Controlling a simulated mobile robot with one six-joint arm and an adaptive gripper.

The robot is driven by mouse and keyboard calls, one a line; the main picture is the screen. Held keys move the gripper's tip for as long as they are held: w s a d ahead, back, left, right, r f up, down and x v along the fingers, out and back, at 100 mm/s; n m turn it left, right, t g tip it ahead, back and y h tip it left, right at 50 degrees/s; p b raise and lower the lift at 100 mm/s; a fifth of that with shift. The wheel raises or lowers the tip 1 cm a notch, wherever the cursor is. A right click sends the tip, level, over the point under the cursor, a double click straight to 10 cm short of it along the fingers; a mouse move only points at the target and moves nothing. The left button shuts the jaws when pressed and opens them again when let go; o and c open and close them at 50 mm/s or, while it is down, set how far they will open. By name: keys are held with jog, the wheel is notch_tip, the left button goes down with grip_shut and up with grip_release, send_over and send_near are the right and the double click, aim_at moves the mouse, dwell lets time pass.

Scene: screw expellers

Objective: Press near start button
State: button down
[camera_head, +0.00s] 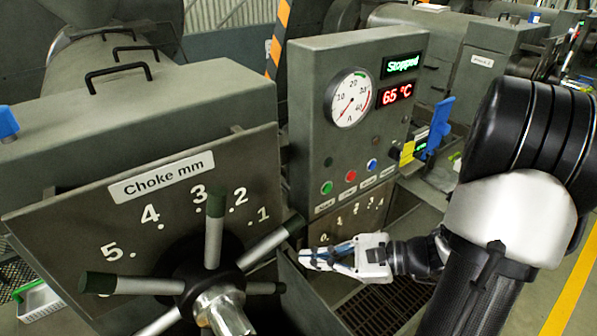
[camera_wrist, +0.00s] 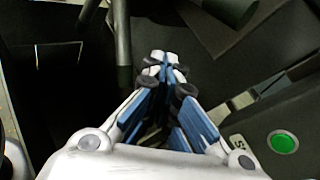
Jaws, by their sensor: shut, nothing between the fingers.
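The green start button (camera_head: 327,188) is at the lower left of the grey control panel (camera_head: 312,130) in the head view. In the wrist view the green button (camera_wrist: 282,142) shows at the lower right, beside a partly seen label. My gripper (camera_head: 306,258) is shut and empty, below and a little left of the button, apart from it. In the wrist view the closed fingertips (camera_wrist: 163,68) point away from the camera, with the button off to their right. The panel display reads "Stopped" and another reads 65 °C.
A red button (camera_head: 351,176) and a blue button (camera_head: 372,165) sit right of the green one. A choke plate (camera_head: 150,215) with a spoked handwheel (camera_head: 213,262) stands left, its spokes close to my gripper. A dark floor grate (camera_head: 385,308) lies below.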

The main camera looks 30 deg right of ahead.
aim_at(328, 192)
jog(key=s+d+m+t+h+p, duration=0.2)
jog(key=d+m+t+h, duration=0.6)
jog(key=d+m, duration=0.4)
jog(key=d, duration=0.3)
jog(key=shift+d+r+h, duration=0.15)
jog(key=shift+d+h, duration=0.15)
jog(key=shift+h, duration=0.1)
jog(key=w, duration=0.4)
jog(key=w+a, duration=0.1)
jog(key=w, duration=0.9)
jog(key=shift+a+p, duration=0.15)
jog(key=shift+p, duration=0.25)
jog(key=shift+w+a, duration=0.1)
jog(key=shift+w, duration=0.55)
jog(key=shift+r, duration=0.1)
